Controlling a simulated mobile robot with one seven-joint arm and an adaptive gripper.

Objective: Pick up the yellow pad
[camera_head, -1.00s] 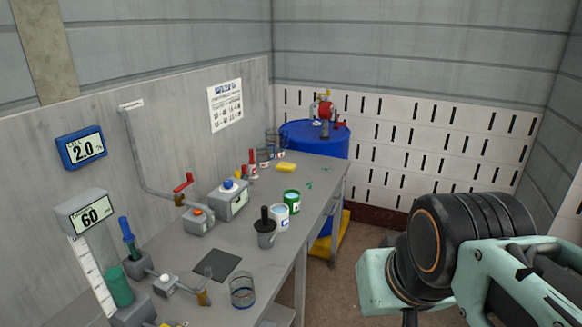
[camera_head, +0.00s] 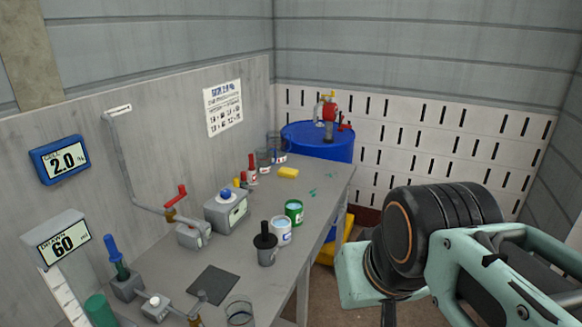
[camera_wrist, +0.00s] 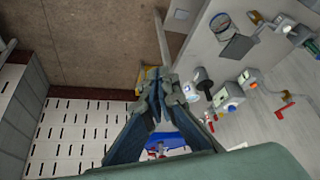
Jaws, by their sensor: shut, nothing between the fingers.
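The yellow pad (camera_head: 288,173) lies flat on the grey bench (camera_head: 325,190) near its far end, close to the blue drum. My gripper (camera_wrist: 158,90) shows in the wrist view with its fingers together and nothing between them. In the head view only my arm shows at the lower right, off the bench's right side and well apart from the pad. I cannot make out the pad in the wrist view, where my gripper covers part of the bench.
Glass jars (camera_head: 264,160) and red bottles stand beside the pad. A blue drum (camera_head: 335,148) stands behind.

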